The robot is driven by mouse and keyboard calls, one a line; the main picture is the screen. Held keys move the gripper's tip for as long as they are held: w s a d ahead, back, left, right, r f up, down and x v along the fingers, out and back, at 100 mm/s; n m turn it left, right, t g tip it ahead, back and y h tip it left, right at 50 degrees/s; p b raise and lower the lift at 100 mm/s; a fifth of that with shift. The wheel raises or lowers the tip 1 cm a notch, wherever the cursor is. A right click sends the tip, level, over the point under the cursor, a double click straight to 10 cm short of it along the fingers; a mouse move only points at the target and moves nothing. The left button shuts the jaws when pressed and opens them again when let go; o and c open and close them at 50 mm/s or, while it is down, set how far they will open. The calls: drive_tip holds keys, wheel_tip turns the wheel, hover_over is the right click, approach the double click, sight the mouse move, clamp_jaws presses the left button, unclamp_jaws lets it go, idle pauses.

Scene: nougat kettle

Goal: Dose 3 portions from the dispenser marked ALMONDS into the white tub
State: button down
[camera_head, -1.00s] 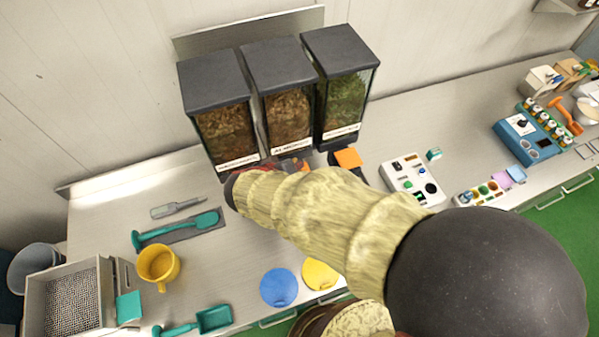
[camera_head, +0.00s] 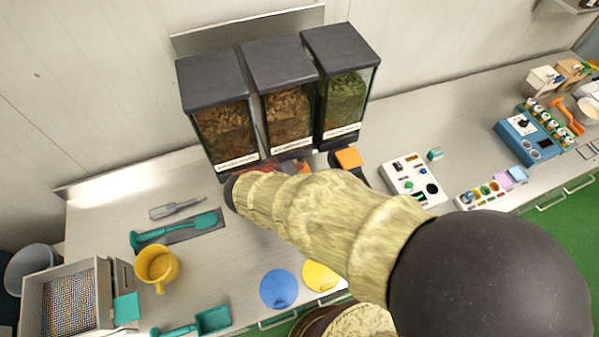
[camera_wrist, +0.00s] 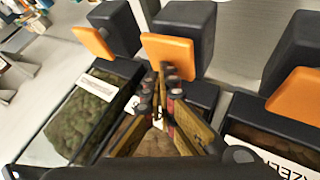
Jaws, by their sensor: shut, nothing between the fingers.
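Three dark-lidded dispensers stand against the wall. The middle dispenser (camera_head: 288,112) holds brown pieces; its label is partly hidden, and I cannot read it fully. In the wrist view, my gripper (camera_wrist: 164,76) is shut and empty in front of the middle dispenser. Its fingertips are at the lower edge of that dispenser's orange paddle (camera_wrist: 172,52); I cannot tell whether they touch. The right-hand wrist-view label (camera_wrist: 290,168) reads partly "AZEL". The white tub is not visible in either view; my arm covers the area below the dispensers.
The left dispenser (camera_head: 222,130) holds brown pieces, the right one (camera_head: 345,100) green. A yellow jug (camera_head: 157,266), teal scoop (camera_head: 205,220) and blue disc (camera_head: 279,288) lie on the counter. A white button panel (camera_head: 415,180) stands right of the dispensers.

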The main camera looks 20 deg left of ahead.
drive_tip(key=shift+f+b, duration=0.6)
drive_tip(key=shift+b, duration=0.05)
idle(0.5)
drive_tip(key=shift+r, duration=0.2)
drive_tip(key=shift+r+p, duration=0.45)
drive_tip(key=shift+r, duration=0.85)
wheel_tip(320, 180, up, 5)
drive_tip(key=shift+p, duration=0.6)
idle(2.0)
